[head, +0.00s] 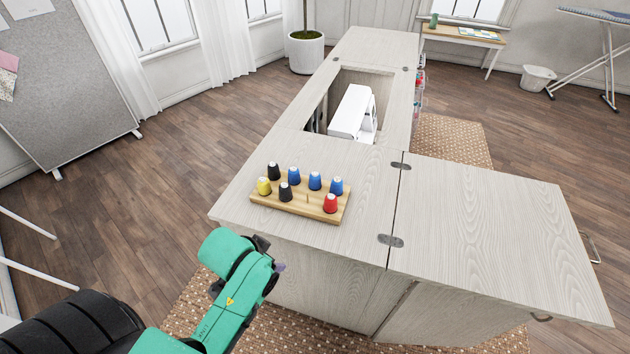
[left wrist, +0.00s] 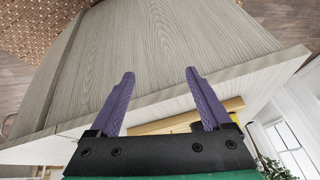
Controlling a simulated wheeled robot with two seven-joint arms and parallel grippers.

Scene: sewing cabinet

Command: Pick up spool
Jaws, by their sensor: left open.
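Several spools stand upright on a wooden spool rack (head: 304,209) at the near left of the cabinet top. They include a yellow spool (head: 264,187), a red spool (head: 330,204), a front black spool (head: 285,192), a back black spool (head: 274,171) and blue ones such as the back-left blue spool (head: 294,176). My left gripper (head: 278,267) is outside the cabinet's near edge, in front of the rack and apart from it. In the left wrist view its purple fingers (left wrist: 160,72) are spread and empty.
The pale wood cabinet top (head: 480,215) extends to the right as a clear hinged leaf. A white sewing machine (head: 352,113) sits in a recess behind the rack. The cabinet's near edge lies between my left gripper and the rack. A woven rug (head: 300,325) covers the floor.

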